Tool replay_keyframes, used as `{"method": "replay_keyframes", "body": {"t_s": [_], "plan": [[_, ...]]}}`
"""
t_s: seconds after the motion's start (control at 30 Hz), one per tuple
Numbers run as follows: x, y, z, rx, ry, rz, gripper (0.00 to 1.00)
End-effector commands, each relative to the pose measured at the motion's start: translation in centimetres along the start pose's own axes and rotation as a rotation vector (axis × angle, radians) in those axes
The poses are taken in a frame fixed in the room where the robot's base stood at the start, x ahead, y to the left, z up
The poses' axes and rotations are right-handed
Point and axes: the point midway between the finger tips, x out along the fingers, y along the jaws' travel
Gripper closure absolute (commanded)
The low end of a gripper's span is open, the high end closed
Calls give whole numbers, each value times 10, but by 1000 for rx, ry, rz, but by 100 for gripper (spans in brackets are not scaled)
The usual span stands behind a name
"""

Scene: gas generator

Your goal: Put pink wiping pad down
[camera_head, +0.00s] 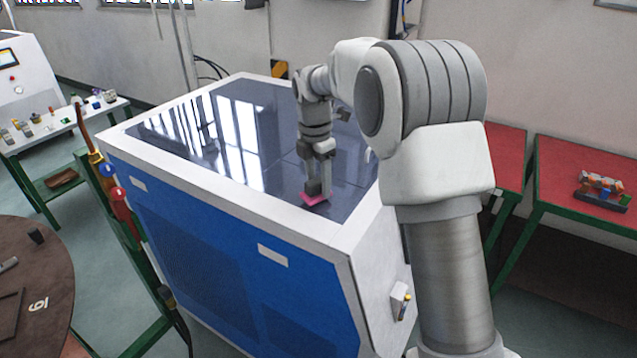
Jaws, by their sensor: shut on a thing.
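The pink wiping pad (313,200) is at the tip of my gripper (318,188), low over the dark glossy top of the blue and white generator cabinet (265,225). Its pink face shows at the bottom, under a dark block held by the fingers. My gripper points down and is shut on the pad. The pad is at or very close to the top surface near its front right edge; I cannot tell whether it touches. My arm hides part of the cabinet's right side.
A green-framed table with small items (60,122) stands at the left. A round brown table (40,290) is at the lower left. Red-topped tables (570,160) stand at the right, one with a holder of orange and white items (602,184). Most of the cabinet top is clear.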

Motion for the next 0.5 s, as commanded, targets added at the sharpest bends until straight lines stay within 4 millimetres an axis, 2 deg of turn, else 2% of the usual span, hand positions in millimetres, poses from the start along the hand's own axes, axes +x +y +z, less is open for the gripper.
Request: {"method": "replay_keyframes", "body": {"t_s": [0.1,0.43,0.47,0.5], "plan": [[9,0,-1,-1,1,0,100],[13,0,-1,-1,0,1,100],[13,0,-1,-1,0,1,43],[12,0,-1,-1,0,1,36]]}}
